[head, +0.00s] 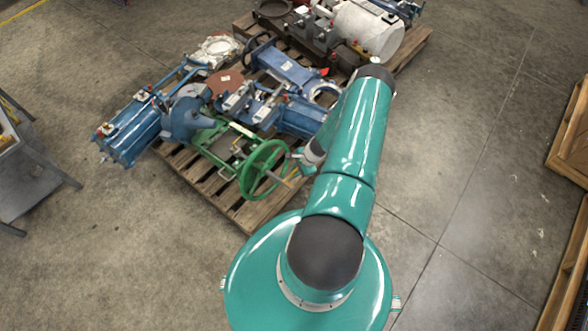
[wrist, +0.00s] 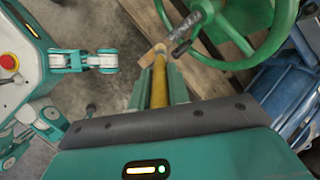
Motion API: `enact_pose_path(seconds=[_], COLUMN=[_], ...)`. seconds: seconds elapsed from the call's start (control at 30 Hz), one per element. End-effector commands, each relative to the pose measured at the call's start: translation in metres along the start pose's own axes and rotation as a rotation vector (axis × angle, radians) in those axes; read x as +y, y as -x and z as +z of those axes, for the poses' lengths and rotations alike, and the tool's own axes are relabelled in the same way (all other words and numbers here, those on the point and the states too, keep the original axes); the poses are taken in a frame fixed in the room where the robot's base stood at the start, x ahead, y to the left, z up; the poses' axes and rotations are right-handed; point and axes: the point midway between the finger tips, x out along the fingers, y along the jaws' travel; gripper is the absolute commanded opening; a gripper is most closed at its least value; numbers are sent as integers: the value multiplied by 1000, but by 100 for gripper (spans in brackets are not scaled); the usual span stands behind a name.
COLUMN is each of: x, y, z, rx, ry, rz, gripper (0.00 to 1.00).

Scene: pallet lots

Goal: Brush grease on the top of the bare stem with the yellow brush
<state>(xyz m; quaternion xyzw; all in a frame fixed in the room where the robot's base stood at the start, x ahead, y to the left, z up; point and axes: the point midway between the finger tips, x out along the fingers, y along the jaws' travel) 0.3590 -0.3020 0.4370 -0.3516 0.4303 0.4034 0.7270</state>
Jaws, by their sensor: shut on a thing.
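My gripper (wrist: 161,92) is shut on the yellow brush (wrist: 159,84), whose handle runs up between the two green fingers in the wrist view. The brush's far end lies close to the end of a bare grey stem (wrist: 188,34). I cannot tell whether they touch. The stem sticks out from the middle of a green handwheel (wrist: 283,22). In the head view the green handwheel (head: 263,170) stands at the near edge of the pallet, and my gripper is beside it to the right, partly hidden by my arm. Grease cannot be made out.
Blue valves and actuators (head: 285,70) crowd the wooden pallet (head: 250,215). A second pallet with a white cylinder (head: 368,28) stands behind. A grey bench (head: 25,165) is at the left, wooden crates (head: 572,130) at the right.

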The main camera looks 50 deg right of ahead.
Motion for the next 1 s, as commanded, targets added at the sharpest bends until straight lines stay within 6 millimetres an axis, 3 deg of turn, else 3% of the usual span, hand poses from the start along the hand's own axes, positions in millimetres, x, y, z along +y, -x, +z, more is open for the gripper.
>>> enact_pose_path(seconds=[0.4, 1.0], x=[-20, 2], y=[-12, -2], z=[7, -1], rx=[1, 0], ry=[2, 0], rz=[-1, 1], gripper=[0, 0])
